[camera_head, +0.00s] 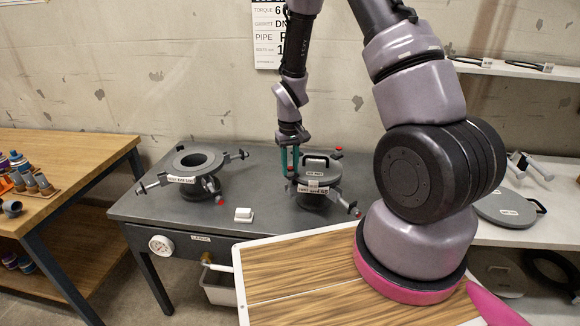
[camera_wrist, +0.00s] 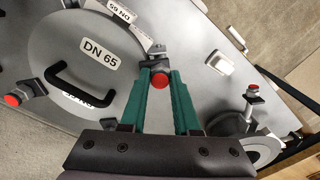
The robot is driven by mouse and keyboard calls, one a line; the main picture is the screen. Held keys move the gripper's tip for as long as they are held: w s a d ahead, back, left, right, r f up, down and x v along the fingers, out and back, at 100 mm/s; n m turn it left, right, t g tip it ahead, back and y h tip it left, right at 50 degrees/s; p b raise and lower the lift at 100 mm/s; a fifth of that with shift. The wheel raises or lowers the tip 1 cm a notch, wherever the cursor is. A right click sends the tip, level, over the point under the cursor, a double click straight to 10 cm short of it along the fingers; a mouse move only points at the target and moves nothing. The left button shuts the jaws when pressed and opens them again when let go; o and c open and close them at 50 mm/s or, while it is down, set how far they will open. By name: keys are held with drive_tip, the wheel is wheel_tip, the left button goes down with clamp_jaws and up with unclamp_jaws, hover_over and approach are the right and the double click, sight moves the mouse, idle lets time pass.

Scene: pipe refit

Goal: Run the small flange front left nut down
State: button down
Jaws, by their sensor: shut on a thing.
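The flange with a grey blind cover and black handle (camera_head: 316,162) stands on the right of the grey bench; in the wrist view the cover (camera_wrist: 105,38) is labelled DN 65. Clamp bolts with red ends sit round its rim. My gripper (camera_head: 290,168) points down at the flange's left side. In the wrist view its green fingers (camera_wrist: 160,76) are shut on a dark nut with a red end (camera_wrist: 159,79) at the cover's edge. The fingers hide part of the nut and its thread, so its height on the bolt cannot be told.
An open flange (camera_head: 196,161) with several swung-out bolts stands left on the bench. A small white block (camera_head: 244,214) lies between the flanges. A wood-topped surface (camera_head: 320,280) is in front. A wooden table with fittings (camera_head: 70,165) is at left, shelves at right.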

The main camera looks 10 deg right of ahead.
drive_tip(key=shift+m, duration=0.4)
drive_tip(key=c, duration=0.6)
unclamp_jaws()
drive_tip(key=shift+c, duration=0.2)
wheel_tip(320, 180, up, 11)
